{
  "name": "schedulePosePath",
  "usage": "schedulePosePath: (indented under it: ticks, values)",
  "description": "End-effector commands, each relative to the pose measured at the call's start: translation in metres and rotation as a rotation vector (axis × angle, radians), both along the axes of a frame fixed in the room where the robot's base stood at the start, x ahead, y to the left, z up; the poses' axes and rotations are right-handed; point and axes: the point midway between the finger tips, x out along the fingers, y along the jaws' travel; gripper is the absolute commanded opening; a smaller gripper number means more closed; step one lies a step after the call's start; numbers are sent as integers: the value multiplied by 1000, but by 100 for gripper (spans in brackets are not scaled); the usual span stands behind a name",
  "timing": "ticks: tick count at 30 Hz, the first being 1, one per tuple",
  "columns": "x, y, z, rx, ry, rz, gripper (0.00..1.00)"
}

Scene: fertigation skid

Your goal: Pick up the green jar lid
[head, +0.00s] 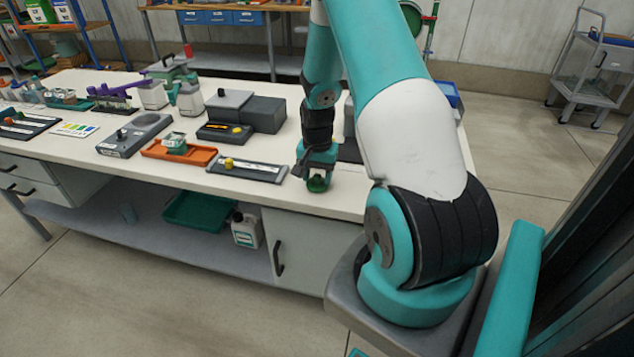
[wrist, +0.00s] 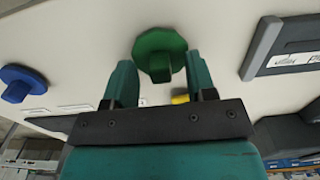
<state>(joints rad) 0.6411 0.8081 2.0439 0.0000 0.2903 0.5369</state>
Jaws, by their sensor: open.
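The green jar lid (wrist: 160,52) lies on the pale bench top in the wrist view, a round disc with a raised grip. It sits just beyond and between the two fingertips of my gripper (wrist: 160,78). The fingers are apart, and I see nothing held between them. In the head view my gripper (head: 318,170) points down near the bench's front edge, with the green lid (head: 317,184) showing right under it. The fingers hide part of the lid there. I cannot tell whether they touch it.
A blue knob-like lid (wrist: 22,84) lies to the left in the wrist view. A grey panel with a yellow knob (head: 247,166) is left of my gripper, beside an orange tray (head: 180,153). The bench top (head: 270,197) is bare along its front edge.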

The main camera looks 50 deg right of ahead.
Motion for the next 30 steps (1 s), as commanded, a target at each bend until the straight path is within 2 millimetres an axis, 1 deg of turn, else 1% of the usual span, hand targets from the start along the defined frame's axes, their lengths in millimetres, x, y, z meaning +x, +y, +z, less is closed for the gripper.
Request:
schedulePosePath:
  ticks: [3, 8, 9, 11, 12, 14, 15, 25, 28, 30]
  values:
    - [0, 0, -6, -1, -1, 0, 51]
    - [0, 0, -6, -1, -1, 0, 51]
    - [0, 0, -6, -1, -1, 0, 46]
    - [0, 0, -6, -1, -1, 0, 33]
    - [0, 0, -6, -1, -1, 0, 24]
    - [0, 0, -5, -1, 0, 0, 10]
    - [0, 0, -5, -1, 0, 0, 0]
    - [0, 0, -4, -1, -1, 0, 0]
    - [0, -1, 2, -1, -2, 0, 0]
    - [1, -1, 10, -3, -3, 0, 0]
